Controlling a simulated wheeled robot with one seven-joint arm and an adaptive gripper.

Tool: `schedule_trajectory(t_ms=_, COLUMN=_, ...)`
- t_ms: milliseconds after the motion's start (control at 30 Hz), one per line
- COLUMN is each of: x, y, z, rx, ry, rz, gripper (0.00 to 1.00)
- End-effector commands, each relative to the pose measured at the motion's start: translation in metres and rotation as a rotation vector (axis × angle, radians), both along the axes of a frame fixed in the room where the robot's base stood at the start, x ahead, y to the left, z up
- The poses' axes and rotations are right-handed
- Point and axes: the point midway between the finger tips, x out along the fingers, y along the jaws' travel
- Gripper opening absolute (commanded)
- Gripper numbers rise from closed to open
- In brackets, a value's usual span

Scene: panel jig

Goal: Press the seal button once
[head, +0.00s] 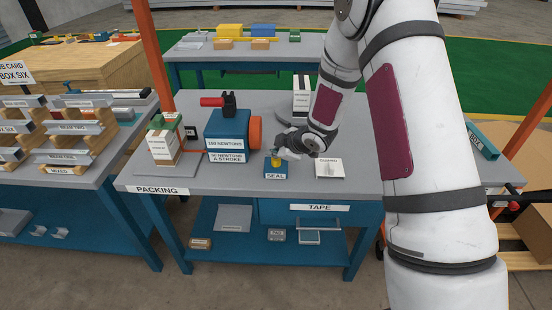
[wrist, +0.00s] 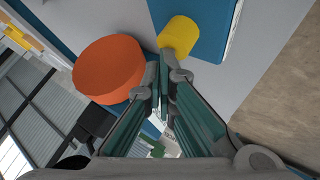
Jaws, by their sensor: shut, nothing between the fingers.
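The seal button (head: 275,161) is a yellow cylinder on a blue box labelled SEAL (head: 275,174), on the grey packing bench. It also shows in the wrist view (wrist: 180,34), at the upper middle. My gripper (head: 281,153) is shut and empty, with its fingertips right by the button. In the wrist view my fingertips (wrist: 164,62) lie just below the button's edge in the picture. I cannot tell whether they touch it. My fingers partly cover the button in the head view.
A blue machine (head: 227,130) with an orange wheel (head: 254,132) stands left of the button. A small white labelled block (head: 329,168) stands right of it. The bench front (head: 225,187) is clear.

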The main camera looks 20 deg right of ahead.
Motion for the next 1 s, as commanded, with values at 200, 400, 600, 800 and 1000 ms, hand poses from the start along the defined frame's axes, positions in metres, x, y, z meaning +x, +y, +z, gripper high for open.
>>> schedule_trajectory(t_ms=200, x=-0.0001, y=0.0000, z=-0.0031, rx=0.000, ry=0.001, rz=0.001, gripper=0.00)
schedule_trajectory(t_ms=400, x=-0.0001, y=0.0000, z=-0.0053, rx=0.000, ry=0.001, rz=0.001, gripper=0.00)
schedule_trajectory(t_ms=600, x=-0.0002, y=0.0001, z=-0.0076, rx=0.000, ry=0.001, rz=0.001, gripper=0.00)
schedule_trajectory(t_ms=800, x=-0.0003, y=0.0000, z=-0.0095, rx=0.000, ry=0.001, rz=0.001, gripper=0.00)
schedule_trajectory(t_ms=1000, x=-0.0004, y=0.0000, z=-0.0091, rx=-0.001, ry=0.001, rz=0.000, gripper=0.00)
